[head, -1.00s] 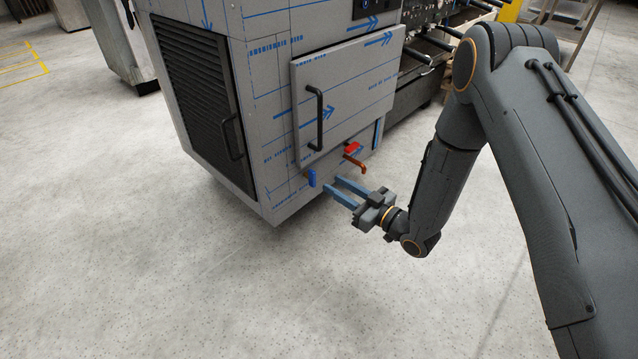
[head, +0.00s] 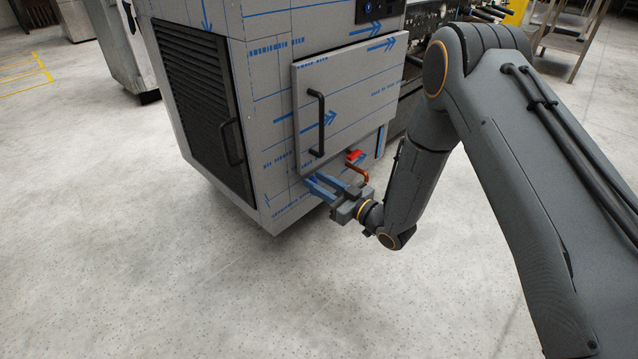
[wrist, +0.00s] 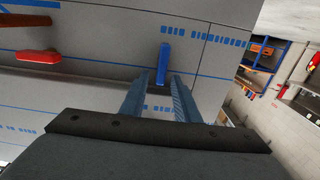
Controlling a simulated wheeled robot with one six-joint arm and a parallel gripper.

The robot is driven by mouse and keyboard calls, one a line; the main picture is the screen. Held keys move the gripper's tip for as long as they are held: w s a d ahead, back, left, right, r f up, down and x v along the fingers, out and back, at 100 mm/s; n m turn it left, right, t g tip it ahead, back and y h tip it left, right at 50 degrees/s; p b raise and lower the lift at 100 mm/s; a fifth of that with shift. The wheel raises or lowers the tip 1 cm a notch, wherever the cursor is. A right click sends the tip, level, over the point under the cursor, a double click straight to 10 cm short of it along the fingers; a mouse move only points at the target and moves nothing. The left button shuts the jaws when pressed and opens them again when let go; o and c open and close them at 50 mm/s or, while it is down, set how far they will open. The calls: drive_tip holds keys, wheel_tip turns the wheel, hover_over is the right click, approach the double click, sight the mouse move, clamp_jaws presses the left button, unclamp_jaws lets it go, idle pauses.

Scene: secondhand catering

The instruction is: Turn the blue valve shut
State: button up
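The blue valve's handle (wrist: 163,58) shows upright in the wrist view, on the grey cabinet's face. Its lower end lies between the tips of my gripper (wrist: 159,80), with the upper part standing out beyond them. The fingers are apart, one on each side, with a small gap visible; I cannot tell whether either touches the handle. In the head view my gripper (head: 316,180) reaches to the cabinet's lower front, and its blue fingers largely hide the valve there.
A red valve handle (head: 355,156) with a copper-coloured pipe (head: 357,171) sits just right of my gripper; the red handle also shows in the wrist view (wrist: 38,56). The cabinet door (head: 350,100) with a black handle (head: 317,123) is above. The floor in front is clear.

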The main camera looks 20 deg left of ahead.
clamp_jaws()
drive_tip(key=shift+d+m+p, duration=0.1)
drive_tip(key=shift+m+p, duration=0.2)
drive_tip(key=shift+m, duration=0.1)
drive_tip(key=m+p, duration=0.1)
drive_tip(key=m, duration=0.1)
drive_tip(key=w+m+p, duration=0.1)
drive_tip(key=m, duration=0.2)
drive_tip(key=m+p, duration=0.2)
drive_tip(key=m, duration=0.1)
drive_tip(key=shift+w+d+f, duration=0.3)
drive_tip(key=shift+w+f, duration=0.05)
drive_tip(key=shift+w+d+f+m+p, duration=0.1)
drive_tip(key=shift+f+m+p, duration=0.2)
drive_tip(key=shift+m, duration=1.25)
drive_tip(key=shift+w+f+m+p, duration=0.15)
drive_tip(key=shift+f+m, duration=0.2)
drive_tip(key=shift+m, duration=1.15)
drive_tip(key=shift+w+d+f+m+p, duration=0.1)
drive_tip(key=shift+f+m+p, duration=0.2)
drive_tip(key=shift+m, duration=1.25)
drive_tip(key=shift+f, duration=0.1)
